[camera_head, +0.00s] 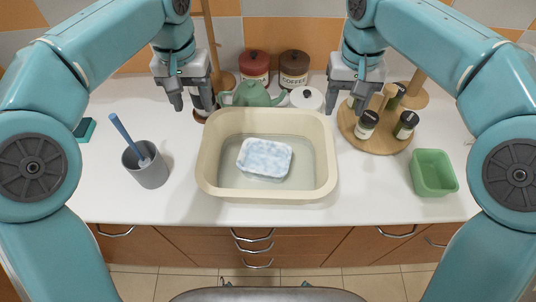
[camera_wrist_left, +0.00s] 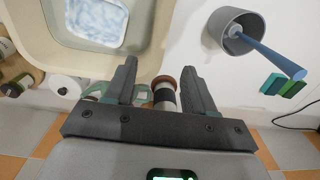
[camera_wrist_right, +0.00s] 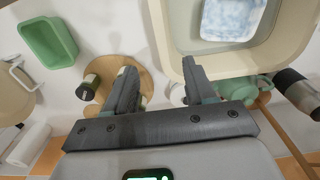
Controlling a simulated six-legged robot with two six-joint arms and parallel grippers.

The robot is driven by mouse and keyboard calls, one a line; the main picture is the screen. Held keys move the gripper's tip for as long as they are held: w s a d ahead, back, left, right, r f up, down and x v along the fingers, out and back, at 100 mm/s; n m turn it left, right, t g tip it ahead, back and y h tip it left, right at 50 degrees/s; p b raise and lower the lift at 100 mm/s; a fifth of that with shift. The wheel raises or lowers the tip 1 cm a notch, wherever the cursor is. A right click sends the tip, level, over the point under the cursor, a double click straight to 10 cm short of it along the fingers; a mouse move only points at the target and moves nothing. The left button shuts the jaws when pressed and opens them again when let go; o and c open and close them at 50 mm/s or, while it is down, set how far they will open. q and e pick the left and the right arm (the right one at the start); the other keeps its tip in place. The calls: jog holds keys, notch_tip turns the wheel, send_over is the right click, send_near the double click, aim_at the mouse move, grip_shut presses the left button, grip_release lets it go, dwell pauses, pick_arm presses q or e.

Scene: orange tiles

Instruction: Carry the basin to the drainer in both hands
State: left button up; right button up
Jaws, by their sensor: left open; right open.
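The cream basin (camera_head: 266,194) sits on the white counter in the middle of the head view. It holds clear water and a blue-and-white block (camera_head: 265,158). My left gripper (camera_head: 193,100) is open and empty above the counter, by the basin's far left corner. My right gripper (camera_head: 347,101) is open and empty by its far right corner. The basin's rim also shows at the upper left of the left wrist view (camera_wrist_left: 152,35) and at the top of the right wrist view (camera_wrist_right: 158,30). I see no drainer in any view.
Behind the basin stand a green teapot (camera_head: 252,95), a white lidded pot (camera_head: 306,98) and red and brown canisters. A round wooden tray (camera_head: 380,143) with jars is at right, near a green tub (camera_head: 433,173). A grey cup (camera_head: 148,170) with a blue-handled tool stands left.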

pick_arm(q)
send_over(205, 146)
notch_tip(205, 146, down, 4)
jog(key=f, duration=0.1)
notch_tip(205, 146, down, 11)
jog(key=shift+d+r, duration=0.1)
pick_arm(e)
notch_tip(205, 146, down, 16)
jog(key=shift+r, duration=0.15)
pick_arm(q)
jog(key=shift+f, duration=0.2)
pick_arm(e)
jog(key=shift+a+f, duration=0.1)
jog(key=shift+f, duration=0.1)
pick_arm(q)
jog(key=shift+a+f, duration=0.1)
jog(key=shift+a, duration=0.1)
pick_arm(e)
jog(key=shift+s+a+f, duration=0.1)
jog(key=shift+a, duration=0.05)
pick_arm(q)
jog(key=shift+d, duration=0.15)
grip_shut()
pick_arm(e)
grip_shut()
